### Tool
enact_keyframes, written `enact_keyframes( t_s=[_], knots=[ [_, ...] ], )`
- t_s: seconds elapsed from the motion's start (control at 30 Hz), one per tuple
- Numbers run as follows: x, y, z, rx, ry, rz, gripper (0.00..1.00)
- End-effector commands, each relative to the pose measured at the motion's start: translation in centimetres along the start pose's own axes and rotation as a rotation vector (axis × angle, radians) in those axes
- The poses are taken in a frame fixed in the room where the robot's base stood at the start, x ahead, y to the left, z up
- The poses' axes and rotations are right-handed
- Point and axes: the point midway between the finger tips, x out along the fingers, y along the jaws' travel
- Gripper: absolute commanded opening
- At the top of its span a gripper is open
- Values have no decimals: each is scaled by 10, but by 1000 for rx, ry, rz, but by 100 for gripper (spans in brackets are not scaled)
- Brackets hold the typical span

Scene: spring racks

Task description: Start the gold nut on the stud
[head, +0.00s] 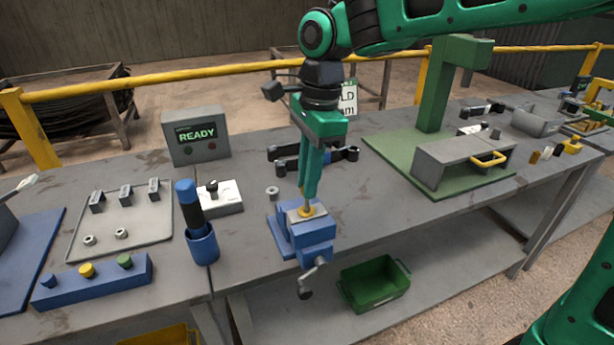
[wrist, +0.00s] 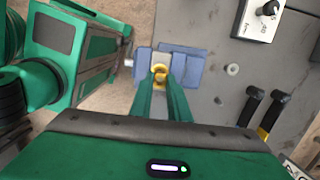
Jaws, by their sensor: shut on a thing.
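My gripper (head: 307,207) points down over the blue vise (head: 312,238) near the table's front edge. Its green fingers are shut on the gold nut (head: 305,212), which sits at the top of the vise between the jaws. In the wrist view the gold nut (wrist: 159,73) shows between the fingertips, over the blue vise (wrist: 185,65). The stud is hidden by the nut and fingers. I cannot tell whether the nut is touching the stud or has caught its thread.
A loose grey nut (head: 272,193) lies just left of the vise, near a white box with a knob (head: 220,197). Dark wrenches (head: 340,154) lie behind the gripper. A blue cup (head: 203,246) with a dark-handled tool stands left. A green press (head: 432,140) stands right.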

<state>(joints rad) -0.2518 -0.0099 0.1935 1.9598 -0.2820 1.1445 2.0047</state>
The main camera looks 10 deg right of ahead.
Motion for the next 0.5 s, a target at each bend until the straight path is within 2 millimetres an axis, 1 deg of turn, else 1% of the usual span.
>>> enact_keyframes(
  t_s=[0.5],
  knots=[
    [11, 0, -1, 1, 0, 0, 2]
  ],
)
